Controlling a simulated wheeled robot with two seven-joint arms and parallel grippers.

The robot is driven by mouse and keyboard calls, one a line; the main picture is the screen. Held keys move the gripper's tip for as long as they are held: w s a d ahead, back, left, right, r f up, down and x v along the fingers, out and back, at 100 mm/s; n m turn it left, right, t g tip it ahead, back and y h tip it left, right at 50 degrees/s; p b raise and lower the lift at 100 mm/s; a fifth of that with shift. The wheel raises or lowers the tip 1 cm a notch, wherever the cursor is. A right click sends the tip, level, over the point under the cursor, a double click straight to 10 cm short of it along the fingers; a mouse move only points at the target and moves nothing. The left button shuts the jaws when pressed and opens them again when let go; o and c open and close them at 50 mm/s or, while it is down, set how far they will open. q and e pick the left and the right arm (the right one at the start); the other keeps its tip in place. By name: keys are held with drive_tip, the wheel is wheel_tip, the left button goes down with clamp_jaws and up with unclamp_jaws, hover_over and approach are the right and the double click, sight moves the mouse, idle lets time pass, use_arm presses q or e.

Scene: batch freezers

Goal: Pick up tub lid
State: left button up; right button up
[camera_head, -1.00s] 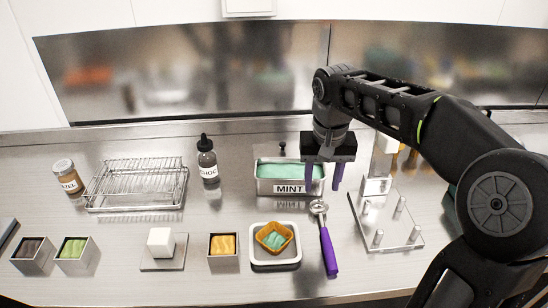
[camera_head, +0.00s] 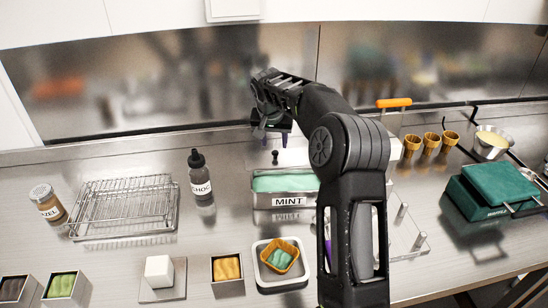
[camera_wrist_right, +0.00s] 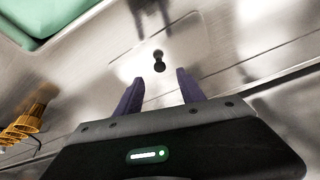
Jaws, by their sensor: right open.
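The tub lid (camera_head: 296,157) is a flat, pale metallic plate with a small black knob (camera_head: 275,157). It lies on the counter behind the metal MINT tub (camera_head: 290,202), which holds green ice cream. In the right wrist view the lid (camera_wrist_right: 180,57) lies ahead of the fingertips, its black knob (camera_wrist_right: 158,60) roughly centred between them and slightly beyond. My right gripper (camera_head: 273,139) has purple fingers, is open and empty, and hangs above the lid area. It also shows in the right wrist view (camera_wrist_right: 160,77). My left gripper is out of view.
My right arm hides part of the counter and the clear stand (camera_head: 405,235). A sauce bottle (camera_head: 202,178) and wire rack (camera_head: 125,205) stand left. A white tray (camera_head: 258,268) is in front. Waffle cones (camera_head: 431,143) and a green appliance (camera_head: 490,195) stand right. The back wall is close behind.

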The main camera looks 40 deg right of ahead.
sight(275, 152)
drive_tip(key=shift+f, duration=0.15)
drive_tip(key=p+x, duration=0.2)
drive_tip(key=x, duration=0.2)
drive_tip(key=shift+w+f, duration=0.1)
drive_tip(key=shift+f, duration=0.3)
drive_tip(key=shift+d+f, duration=0.1)
drive_tip(key=shift+f, duration=0.15)
clamp_jaws()
idle(0.5)
